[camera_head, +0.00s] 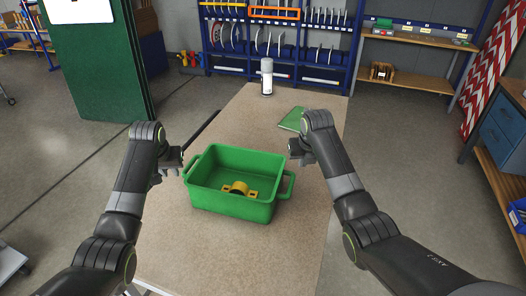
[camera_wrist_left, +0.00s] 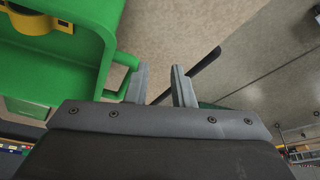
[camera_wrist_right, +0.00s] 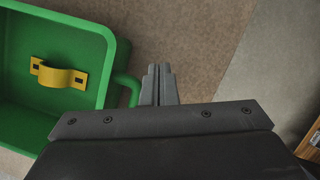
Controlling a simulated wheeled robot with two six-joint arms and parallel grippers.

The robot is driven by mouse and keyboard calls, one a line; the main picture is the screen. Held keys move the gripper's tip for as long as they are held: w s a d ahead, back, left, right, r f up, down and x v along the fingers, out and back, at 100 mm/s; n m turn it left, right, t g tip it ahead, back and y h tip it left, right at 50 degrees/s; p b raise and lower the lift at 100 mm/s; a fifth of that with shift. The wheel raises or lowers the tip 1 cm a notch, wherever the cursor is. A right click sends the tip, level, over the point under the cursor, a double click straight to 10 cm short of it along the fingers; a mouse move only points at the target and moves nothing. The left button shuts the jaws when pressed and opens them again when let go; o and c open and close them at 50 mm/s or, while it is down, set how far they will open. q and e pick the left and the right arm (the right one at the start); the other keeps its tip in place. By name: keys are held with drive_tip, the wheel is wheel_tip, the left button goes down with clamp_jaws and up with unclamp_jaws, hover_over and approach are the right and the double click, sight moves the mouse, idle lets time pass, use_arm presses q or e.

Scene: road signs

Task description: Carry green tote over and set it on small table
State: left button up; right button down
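The green tote (camera_head: 232,205) stands upright on a brown-topped table (camera_head: 262,258), with a yellow bracket (camera_head: 238,188) lying inside it. Its handles are at its left and right ends. My left gripper (camera_head: 172,166) is open and empty beside the left handle; in the left wrist view that handle (camera_wrist_left: 126,72) is next to one finger (camera_wrist_left: 158,84), not between the fingers. My right gripper (camera_head: 297,153) is shut and empty near the right end; in the right wrist view its fingers (camera_wrist_right: 158,84) are together, just beside the handle (camera_wrist_right: 130,88). I cannot tell which table is the small one.
A bottle (camera_head: 267,76) stands at the table's far end, and a flat green item (camera_head: 292,119) lies behind my right gripper. A green panel (camera_head: 92,62) stands at the left. Blue racks (camera_head: 275,45) line the back. A blue drawer bench (camera_head: 500,130) is at the right.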

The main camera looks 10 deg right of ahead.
drive_tip(key=c, duration=1.7)
unclamp_jaws()
use_arm(q)
drive_tip(key=v, duration=1.2)
use_arm(e)
drive_tip(key=v, duration=1.2)
use_arm(q)
drive_tip(key=shift+f, duration=0.15)
use_arm(e)
drive_tip(key=shift+f, duration=0.15)
